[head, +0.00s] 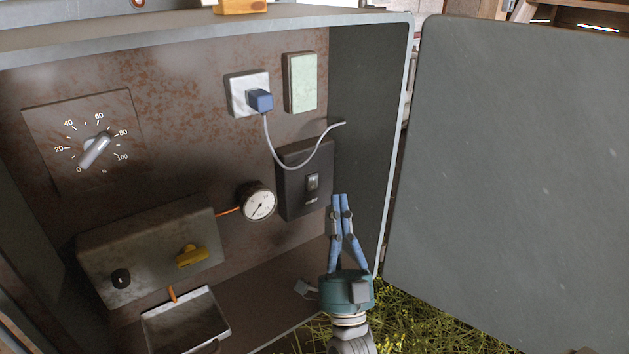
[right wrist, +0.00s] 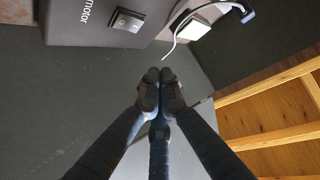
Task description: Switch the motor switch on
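The motor switch (head: 312,183) is a small rocker on a dark box (head: 291,190) on the cabinet's back wall. In the right wrist view the rocker (right wrist: 127,20) sits at the top edge beside the word "motor". I cannot tell which way it is set. My right gripper (head: 340,197) has its blue fingers together and empty, to the lower right of the rocker and apart from it. In the right wrist view the gripper's fingertips (right wrist: 160,76) meet, below and right of the rocker. My left gripper is not in view.
The cabinet door (head: 510,180) stands open at right. A blue plug (head: 260,100) with a loose grey cable (head: 285,166) hangs above the box.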

